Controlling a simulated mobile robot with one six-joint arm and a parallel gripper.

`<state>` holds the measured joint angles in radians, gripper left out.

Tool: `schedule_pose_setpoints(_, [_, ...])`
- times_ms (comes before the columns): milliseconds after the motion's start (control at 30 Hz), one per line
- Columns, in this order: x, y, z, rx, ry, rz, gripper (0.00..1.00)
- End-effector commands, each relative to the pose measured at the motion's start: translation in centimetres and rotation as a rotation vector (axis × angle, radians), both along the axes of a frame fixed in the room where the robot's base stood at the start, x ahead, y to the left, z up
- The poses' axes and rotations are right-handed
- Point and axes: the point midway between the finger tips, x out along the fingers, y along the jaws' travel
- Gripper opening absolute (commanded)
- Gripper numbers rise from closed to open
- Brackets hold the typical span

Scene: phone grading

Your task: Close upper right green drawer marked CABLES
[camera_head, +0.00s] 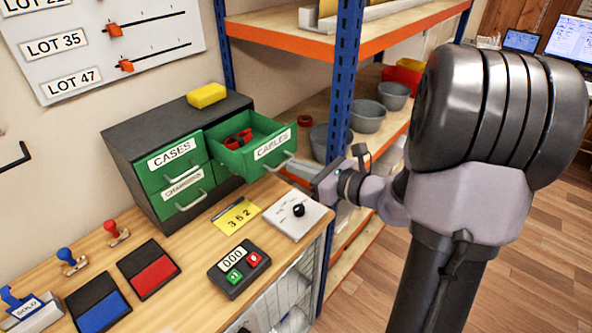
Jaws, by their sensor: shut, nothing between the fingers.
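The upper right green drawer (262,154) marked CABLES is pulled out of the dark cabinet (128,152). A red and black item (238,139) lies inside it. Its handle is on the front face, below the label. My gripper (296,170) is just right of the drawer front, near the handle, with its fingers pointing left. It is shut and looks empty. I cannot tell whether its tips touch the handle. The drawers marked CASES (171,154) and CHARGERS (184,188) are shut. The lower right drawer front is mostly hidden below the open drawer.
A yellow block (206,95) lies on the cabinet. A white box with a black knob (298,211), a yellow card (235,216) and a counter (239,268) sit in front. A blue shelf post (343,75) stands behind my gripper. Ink pads and stamps lie left.

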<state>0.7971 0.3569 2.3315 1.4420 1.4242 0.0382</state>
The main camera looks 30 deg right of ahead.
Motion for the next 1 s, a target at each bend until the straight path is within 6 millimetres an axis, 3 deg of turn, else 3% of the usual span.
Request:
schedule_pose_setpoints(567, [1.1,0.5,-0.1,-0.001,0.001,0.002,0.00])
schedule_pose_setpoints(767, [4.0,1.6,-0.1,0.000,0.000,0.004,0.00])
schedule_pose_setpoints(1000, [9.0,3.4,-0.1,-0.001,0.000,0.003,0.00])
